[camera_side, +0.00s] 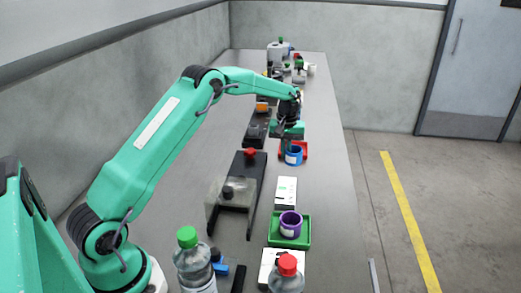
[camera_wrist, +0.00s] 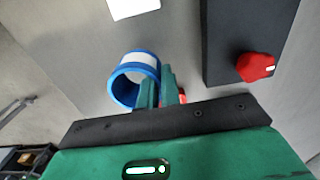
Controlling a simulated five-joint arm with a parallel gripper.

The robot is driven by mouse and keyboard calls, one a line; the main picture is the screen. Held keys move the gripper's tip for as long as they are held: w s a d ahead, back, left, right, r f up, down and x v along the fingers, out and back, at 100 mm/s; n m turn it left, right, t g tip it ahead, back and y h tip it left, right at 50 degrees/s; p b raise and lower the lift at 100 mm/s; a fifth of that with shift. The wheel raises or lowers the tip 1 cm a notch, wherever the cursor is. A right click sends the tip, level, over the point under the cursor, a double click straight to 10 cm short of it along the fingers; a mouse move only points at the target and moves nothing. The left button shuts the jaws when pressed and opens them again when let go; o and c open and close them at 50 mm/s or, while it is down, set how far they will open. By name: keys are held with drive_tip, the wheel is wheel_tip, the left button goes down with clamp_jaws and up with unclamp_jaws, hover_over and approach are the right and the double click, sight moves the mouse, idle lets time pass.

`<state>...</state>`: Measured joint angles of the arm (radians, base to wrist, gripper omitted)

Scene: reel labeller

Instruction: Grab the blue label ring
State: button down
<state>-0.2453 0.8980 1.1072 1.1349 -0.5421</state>
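The blue label ring (camera_side: 294,156) is a short blue cylinder with a white label, by a red tray (camera_side: 304,146) on the bench. In the wrist view the ring (camera_wrist: 119,88) shows its open mouth. My gripper (camera_side: 287,141) is down at the ring. In the wrist view the narrow green fingers of my gripper (camera_wrist: 159,92) overlap the ring's right wall, with one finger in front of that wall and another just right of it. The finger gap looks small. Whether the fingers grip the wall is not clear.
A purple ring (camera_side: 290,223) sits in a green tray (camera_side: 274,242) nearer the camera. A dark fixture with a red knob (camera_side: 249,153) stands left of the ring. A green-capped bottle (camera_side: 194,260) and a red-capped bottle (camera_side: 287,275) stand in front. The bench's right side is clear.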

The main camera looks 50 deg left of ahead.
drive_tip(key=s+d+r, duration=0.3)
drive_tip(key=d+r, duration=0.3)
drive_tip(key=d, duration=0.4)
drive_tip(key=shift+d+r, duration=0.2)
drive_tip(key=shift+d, duration=0.05)
drive_tip(key=shift+s, duration=0.1)
